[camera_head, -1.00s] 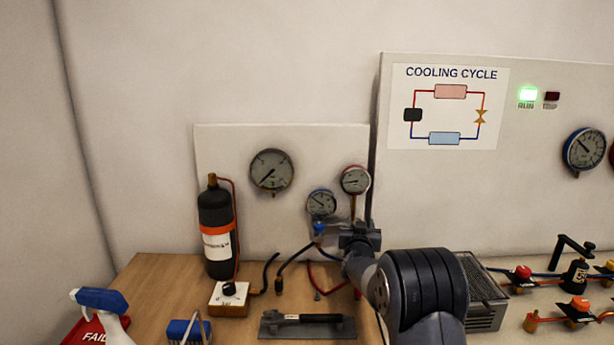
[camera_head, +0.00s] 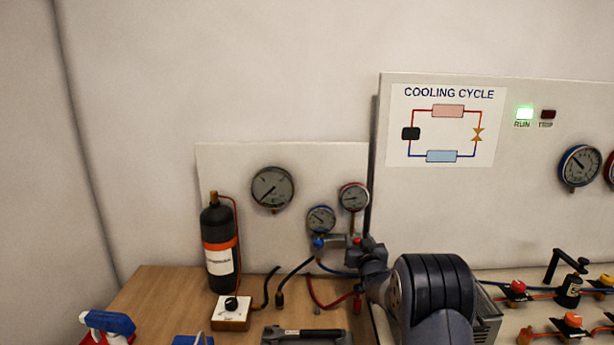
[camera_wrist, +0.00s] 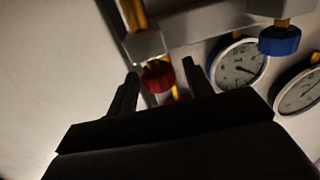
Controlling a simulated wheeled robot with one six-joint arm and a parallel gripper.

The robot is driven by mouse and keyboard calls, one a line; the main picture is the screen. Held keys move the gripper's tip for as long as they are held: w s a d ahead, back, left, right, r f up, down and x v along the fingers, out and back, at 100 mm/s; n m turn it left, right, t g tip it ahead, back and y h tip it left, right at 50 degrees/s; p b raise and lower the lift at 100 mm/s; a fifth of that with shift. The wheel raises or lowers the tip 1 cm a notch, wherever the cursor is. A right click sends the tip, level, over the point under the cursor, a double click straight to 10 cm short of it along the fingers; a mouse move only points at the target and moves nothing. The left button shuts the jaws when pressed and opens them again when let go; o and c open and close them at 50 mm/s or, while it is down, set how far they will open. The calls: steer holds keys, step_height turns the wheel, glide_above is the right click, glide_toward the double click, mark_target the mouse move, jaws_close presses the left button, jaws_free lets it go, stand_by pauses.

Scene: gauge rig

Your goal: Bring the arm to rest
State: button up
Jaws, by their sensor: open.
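My gripper (camera_wrist: 160,68) is open in the wrist view, its two dark fingers standing apart. A red knob (camera_wrist: 157,77) on the gauge manifold (camera_wrist: 205,22) shows in the gap between the fingertips. I cannot tell whether the fingers touch it. In the head view my arm (camera_head: 435,290) reaches in from the lower right, bent, with its wrist (camera_head: 372,262) close to the manifold. The red knob shows there too (camera_head: 357,240), just above the wrist. The fingers are hard to make out in that view.
A blue knob (camera_wrist: 280,38) and two small gauges (camera_head: 321,219) (camera_head: 353,197) are close by. Hoses (camera_head: 325,297) hang below. A black bottle (camera_head: 219,248), switch box (camera_head: 231,313) and dark tool (camera_head: 305,334) are on the bench. The cooling panel (camera_head: 540,200) stands right. The wall above is clear.

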steer(key=s+d+b, duration=0.1)
steer(key=s+b, duration=0.3)
steer(key=s, duration=0.7)
steer(key=shift+w+a+f+n+g+y+p, duration=0.25)
steer(key=shift+w+a+f+n+g, duration=0.25)
steer(key=shift+a+n, duration=0.3)
steer(key=shift+w+a+f+n+g+y+p, duration=0.1)
steer(key=shift+w+a+f+n+g+y, duration=0.2)
steer(key=shift+a+f+n+g, duration=0.45)
steer(key=shift+w+a+f+n+g+y+p, duration=0.15)
steer(key=shift+w+a+f+n+y+p, duration=0.2)
steer(key=shift+a+n, duration=0.5)
steer(key=shift+d, duration=0.25)
